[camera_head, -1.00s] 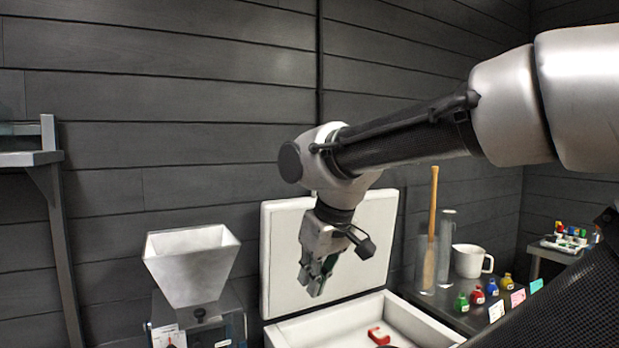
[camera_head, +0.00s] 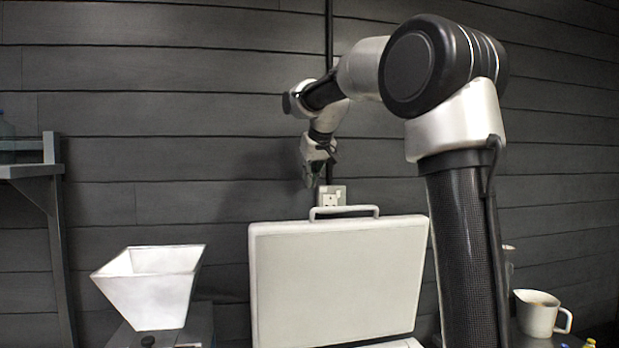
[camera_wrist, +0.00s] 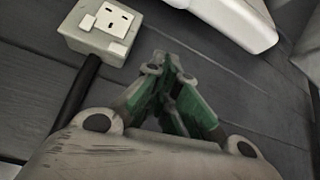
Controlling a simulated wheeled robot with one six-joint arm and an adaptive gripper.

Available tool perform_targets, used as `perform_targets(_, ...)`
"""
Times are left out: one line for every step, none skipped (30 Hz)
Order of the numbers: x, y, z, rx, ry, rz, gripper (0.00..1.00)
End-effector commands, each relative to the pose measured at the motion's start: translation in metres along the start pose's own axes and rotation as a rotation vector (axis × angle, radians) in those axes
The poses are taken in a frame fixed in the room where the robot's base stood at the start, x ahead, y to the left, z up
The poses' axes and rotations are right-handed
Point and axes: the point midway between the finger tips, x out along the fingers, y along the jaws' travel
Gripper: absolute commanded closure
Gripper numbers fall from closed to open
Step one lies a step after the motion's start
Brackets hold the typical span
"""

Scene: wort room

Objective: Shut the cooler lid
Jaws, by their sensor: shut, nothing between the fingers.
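The cooler lid (camera_head: 338,280) is a white panel with a handle (camera_head: 344,211) on its top edge. It stands upright, open, and a strip of the cooler body (camera_head: 405,343) shows at the bottom of the head view. My gripper (camera_head: 309,184) is above the lid's top edge, near the wall, pointing down, apart from the lid. In the wrist view my gripper (camera_wrist: 176,75) has its green-padded fingers together with nothing between them. A white edge at the top of the wrist view (camera_wrist: 235,20) looks like part of the lid. The cooler's inside is hidden.
A wall socket (camera_head: 331,195) is behind the lid's handle; it also shows in the wrist view (camera_wrist: 102,27). A white hopper (camera_head: 150,285) stands to the left, below a wall shelf (camera_head: 30,170). A white jug (camera_head: 538,313) is at the right.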

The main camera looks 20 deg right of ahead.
Motion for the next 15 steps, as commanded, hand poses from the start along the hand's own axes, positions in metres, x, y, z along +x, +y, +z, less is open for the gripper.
perform_targets(0.012, 0.000, 0.001, 0.000, -0.004, 0.000, 1.00)
perform_targets(0.019, 0.000, 0.002, 0.000, -0.005, 0.000, 1.00)
perform_targets(0.028, 0.000, 0.001, 0.000, -0.004, 0.000, 1.00)
perform_targets(0.034, 0.000, 0.001, 0.000, -0.004, 0.000, 1.00)
perform_targets(0.041, 0.000, 0.001, 0.000, -0.005, 0.000, 1.00)
perform_targets(0.049, 0.000, 0.001, 0.000, -0.003, 0.000, 1.00)
perform_targets(0.055, 0.000, 0.001, 0.000, -0.004, 0.000, 1.00)
perform_targets(0.061, 0.000, 0.001, 0.000, -0.004, 0.000, 1.00)
perform_targets(0.069, 0.000, 0.001, 0.000, -0.003, 0.000, 1.00)
perform_targets(0.062, 0.000, 0.007, 0.000, 0.000, 0.000, 1.00)
perform_targets(0.059, 0.000, 0.013, 0.000, 0.000, 0.000, 1.00)
perform_targets(0.057, 0.000, 0.018, 0.000, 0.001, 0.000, 1.00)
perform_targets(0.056, 0.000, 0.022, 0.000, 0.000, 0.000, 1.00)
perform_targets(0.055, 0.000, 0.025, 0.000, 0.001, 0.000, 1.00)
perform_targets(0.054, 0.000, 0.029, 0.000, -0.001, 0.000, 1.00)
